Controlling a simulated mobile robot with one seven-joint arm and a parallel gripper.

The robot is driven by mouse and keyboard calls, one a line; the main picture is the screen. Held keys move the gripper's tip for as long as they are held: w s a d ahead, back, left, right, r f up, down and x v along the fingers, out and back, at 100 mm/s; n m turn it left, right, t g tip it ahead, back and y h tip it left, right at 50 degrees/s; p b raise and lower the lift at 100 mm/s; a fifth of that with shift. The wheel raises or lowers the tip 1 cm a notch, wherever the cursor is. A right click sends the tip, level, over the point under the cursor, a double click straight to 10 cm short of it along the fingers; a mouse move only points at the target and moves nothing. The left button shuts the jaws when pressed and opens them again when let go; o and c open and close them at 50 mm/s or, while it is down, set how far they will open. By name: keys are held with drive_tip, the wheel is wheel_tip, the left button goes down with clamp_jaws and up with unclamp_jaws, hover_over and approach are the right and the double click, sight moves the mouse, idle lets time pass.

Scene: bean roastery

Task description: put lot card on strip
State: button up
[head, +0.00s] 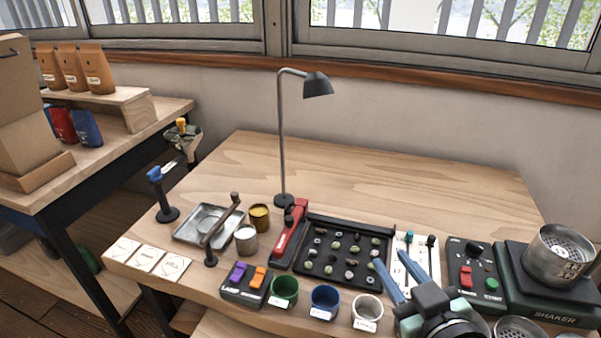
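Three white cards with small dark print lie in a row at the table's front left corner: a left card (123,248), a middle card (147,259) and a right card (172,267). The print is too small to read, so I cannot tell which is the lot card. I cannot make out the strip for certain. My gripper (391,259) is at the lower right, over the front of the table. Its two blue fingers are apart with nothing visible between them. It is far to the right of the cards.
A lamp (284,140), metal tray (190,238), red-handled tool (291,228) and black bean tray (316,273) stand on the table. Green (284,287), blue (325,297) and white (367,308) cups line the front. A shaker (550,311) is right. The table's back is clear.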

drive_tip(key=a+r+m+t+h, duration=0.1)
drive_tip(key=a+r+t, duration=0.3)
drive_tip(key=r, duration=0.9)
drive_tip(key=a+r+m+t+h, duration=0.1)
drive_tip(key=a+r+t, duration=0.3)
drive_tip(key=r, duration=0.9)
drive_tip(key=s+a+r+m+t, duration=0.1)
drive_tip(key=s+a+r+t, duration=0.1)
drive_tip(key=r, duration=0.5)
drive_tip(key=s+a+r+m+t, duration=0.1)
drive_tip(key=s+a+r+t, duration=0.1)
drive_tip(key=s+a+r, duration=0.2)
drive_tip(key=s+r, duration=0.3)
drive_tip(key=shift+a+t, duration=0.2)
drive_tip(key=shift+t, duration=0.1)
drive_tip(key=shift+s, duration=0.1)
